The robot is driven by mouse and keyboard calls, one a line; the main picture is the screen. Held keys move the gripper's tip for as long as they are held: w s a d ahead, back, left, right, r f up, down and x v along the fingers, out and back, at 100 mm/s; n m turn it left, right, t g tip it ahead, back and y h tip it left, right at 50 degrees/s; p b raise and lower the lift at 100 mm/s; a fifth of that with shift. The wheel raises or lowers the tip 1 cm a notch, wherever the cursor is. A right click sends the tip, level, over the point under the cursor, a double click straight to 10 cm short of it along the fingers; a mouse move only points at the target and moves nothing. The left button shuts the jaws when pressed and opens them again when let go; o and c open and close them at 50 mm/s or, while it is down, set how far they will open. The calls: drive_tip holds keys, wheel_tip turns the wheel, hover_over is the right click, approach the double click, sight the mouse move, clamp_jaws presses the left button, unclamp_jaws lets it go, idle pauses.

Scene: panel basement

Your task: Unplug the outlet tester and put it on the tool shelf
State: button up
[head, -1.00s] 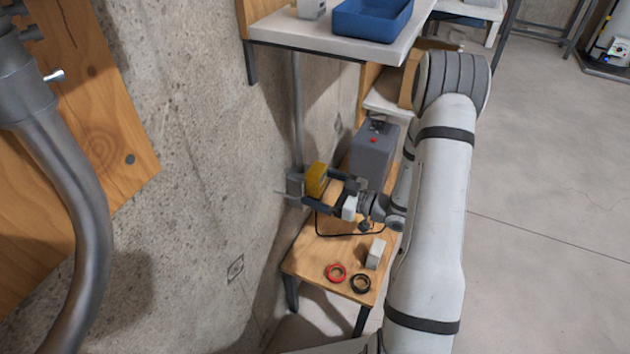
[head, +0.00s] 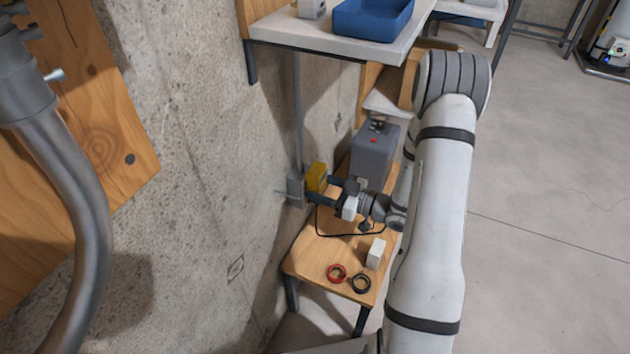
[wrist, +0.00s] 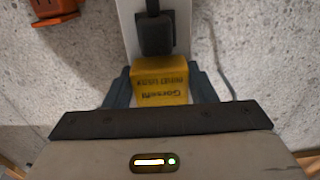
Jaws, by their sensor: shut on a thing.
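The yellow outlet tester (head: 317,177) is at the grey outlet box (head: 295,188) on the concrete wall. My gripper (head: 319,189) is shut on it from the right. In the wrist view the tester (wrist: 159,83) sits between my two dark fingers, its printed face showing upside down. Behind it is the pale outlet plate (wrist: 128,22), with a black plug (wrist: 155,33) just beyond the tester. I cannot tell whether the tester's prongs are still in the socket. A pale shelf (head: 330,43) is on the wall above, though I cannot tell whether it is the tool shelf.
A blue bin (head: 372,17) stands on the pale shelf. An orange thing (wrist: 55,10) shows in the wrist view.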

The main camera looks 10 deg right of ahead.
sight(323, 189)
drive_tip(key=c, duration=0.6)
drive_tip(key=shift+v, duration=2.95)
drive_tip(key=shift+c, duration=0.2)
